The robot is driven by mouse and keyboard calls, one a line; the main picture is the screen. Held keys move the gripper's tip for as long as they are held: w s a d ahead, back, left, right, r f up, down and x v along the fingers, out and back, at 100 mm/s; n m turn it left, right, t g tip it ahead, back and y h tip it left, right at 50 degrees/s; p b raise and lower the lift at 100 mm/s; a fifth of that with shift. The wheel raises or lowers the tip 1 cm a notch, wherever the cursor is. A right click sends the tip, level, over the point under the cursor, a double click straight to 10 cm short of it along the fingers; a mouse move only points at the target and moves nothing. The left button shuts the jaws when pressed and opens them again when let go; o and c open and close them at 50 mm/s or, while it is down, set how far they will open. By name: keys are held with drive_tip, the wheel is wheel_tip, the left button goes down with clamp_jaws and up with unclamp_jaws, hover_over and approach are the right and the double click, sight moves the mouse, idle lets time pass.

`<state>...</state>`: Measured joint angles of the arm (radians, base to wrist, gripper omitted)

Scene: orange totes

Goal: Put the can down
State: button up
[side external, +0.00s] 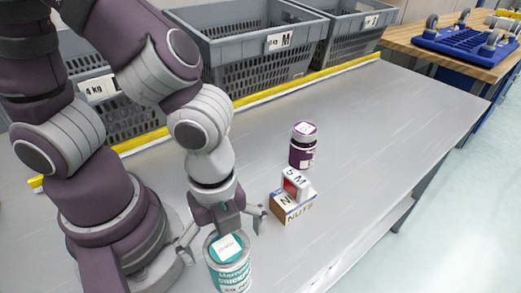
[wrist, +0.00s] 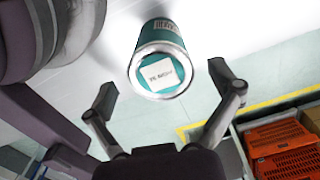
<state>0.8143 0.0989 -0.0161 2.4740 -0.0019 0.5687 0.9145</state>
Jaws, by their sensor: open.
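A teal and white can (side external: 229,262) stands upright on the grey table near the front, with a white label on its top. My gripper (side external: 222,240) is right above the can, pointing down, with its fingers spread to either side of the can's top. In the wrist view the can (wrist: 160,66) appears beyond the open fingers (wrist: 164,88), with clear gaps on both sides. The fingers do not appear to touch it.
A small red and white box (side external: 295,184) sits on a nuts box (side external: 292,206) to the right of my gripper. A purple jar (side external: 303,146) stands behind them. Grey crates (side external: 248,45) line the back past a yellow strip. The table's right side is clear.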

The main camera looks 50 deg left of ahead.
wheel_tip(320, 180, up, 7)
drive_tip(key=shift+w+a+r, duration=0.1)
drive_tip(key=shift+a+r, duration=0.05)
drive_tip(key=shift+r, duration=0.15)
drive_tip(key=w+a+r+n+t+h, duration=0.1)
drive_tip(key=w+a+r+n+t, duration=0.2)
drive_tip(key=n, duration=0.9)
drive_tip(key=w+a, duration=0.1)
drive_tip(key=a, duration=0.2)
drive_tip(key=shift+w+a, duration=0.25)
drive_tip(key=shift+a, duration=0.1)
drive_tip(key=a+n+t, duration=0.1)
drive_tip(key=n, duration=0.1)
drive_tip(key=a+r+n, duration=0.1)
drive_tip(key=a+n, duration=0.1)
drive_tip(key=n, duration=0.1)
drive_tip(key=a+r+n+t+y, duration=0.1)
drive_tip(key=a+n, duration=0.1)
drive_tip(key=n, duration=0.1)
drive_tip(key=shift+w+t, duration=0.3)
drive_tip(key=shift+w, duration=0.1)
drive_tip(key=shift+c, duration=0.2)
